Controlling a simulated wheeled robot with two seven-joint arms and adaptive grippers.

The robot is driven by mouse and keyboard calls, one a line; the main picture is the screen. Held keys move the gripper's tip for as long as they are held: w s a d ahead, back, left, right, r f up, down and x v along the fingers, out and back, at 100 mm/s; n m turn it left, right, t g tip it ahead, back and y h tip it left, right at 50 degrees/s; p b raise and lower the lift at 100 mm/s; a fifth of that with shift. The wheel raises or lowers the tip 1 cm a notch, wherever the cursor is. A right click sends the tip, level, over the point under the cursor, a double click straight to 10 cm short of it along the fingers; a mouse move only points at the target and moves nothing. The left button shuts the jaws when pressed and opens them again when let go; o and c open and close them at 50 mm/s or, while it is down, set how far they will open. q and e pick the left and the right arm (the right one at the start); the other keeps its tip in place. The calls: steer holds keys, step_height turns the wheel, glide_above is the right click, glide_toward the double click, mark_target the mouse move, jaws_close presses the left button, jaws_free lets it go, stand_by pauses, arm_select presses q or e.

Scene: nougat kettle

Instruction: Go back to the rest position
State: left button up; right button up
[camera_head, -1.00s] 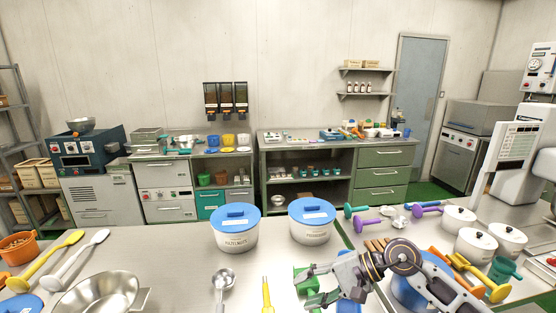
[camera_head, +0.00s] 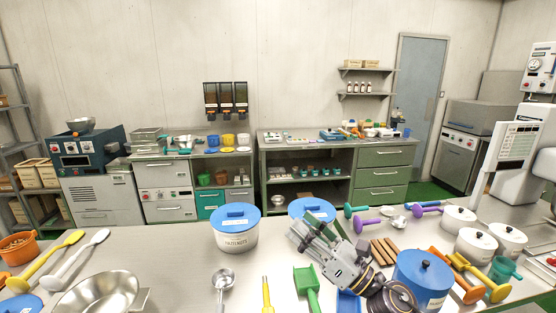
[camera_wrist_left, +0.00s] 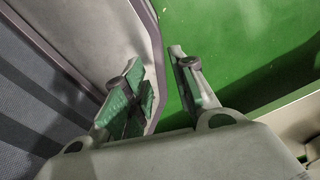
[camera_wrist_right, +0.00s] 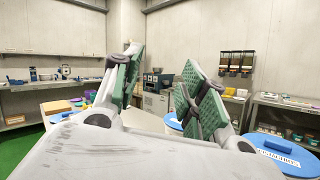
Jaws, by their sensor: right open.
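My right gripper (camera_head: 308,228) is raised over the table in the head view, in front of the right blue-lidded tub (camera_head: 312,206), partly hiding it. Its green-padded fingers are apart with nothing between them, as the right wrist view (camera_wrist_right: 163,88) also shows. A green scoop (camera_head: 307,284) lies on the table below it. My left gripper shows only in the left wrist view (camera_wrist_left: 164,88). Its fingers are apart and empty, above green floor beside a grey panel.
A hazelnut tub (camera_head: 235,230) stands left of my right gripper. A blue pot (camera_head: 422,282) and white lidded pots (camera_head: 474,245) stand to the right. A steel bowl (camera_head: 97,297), a measuring scoop (camera_head: 222,279) and a yellow-handled tool (camera_head: 267,295) occupy the front.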

steer(key=w+d+f+m+t+h, duration=0.2)
steer(key=d+f+m+h, duration=0.6)
steer(key=m, duration=0.5)
steer(key=w+d+f+m+t+h, duration=0.1)
steer(key=d+f+m+t+h, duration=0.15)
steer(key=d+m+h, duration=0.85)
steer(key=s+a+f+m+g, duration=0.2)
steer(key=s+f+m+g, duration=0.25)
steer(key=f+m, duration=0.5)
steer(key=s+f+m+g+y, duration=0.2)
steer(key=s+f+m+g, duration=0.75)
steer(key=s+f, duration=0.75)
steer(key=s+f+n+g, duration=0.1)
steer(key=s+f, duration=0.1)
steer(key=f, duration=1.4)
steer(key=s+f+n+g, duration=0.1)
steer(key=s+f+g, duration=0.1)
steer(key=f, duration=1.3)
steer(key=s+d+f, duration=0.2)
steer(key=s+f, duration=0.8)
steer(key=s, duration=0.1)
steer(key=s+d+f, duration=0.2)
steer(key=s+f, duration=0.8)
steer(key=s, duration=0.1)
steer(key=shift+d+h, duration=0.25)
steer(key=shift+h, duration=0.15)
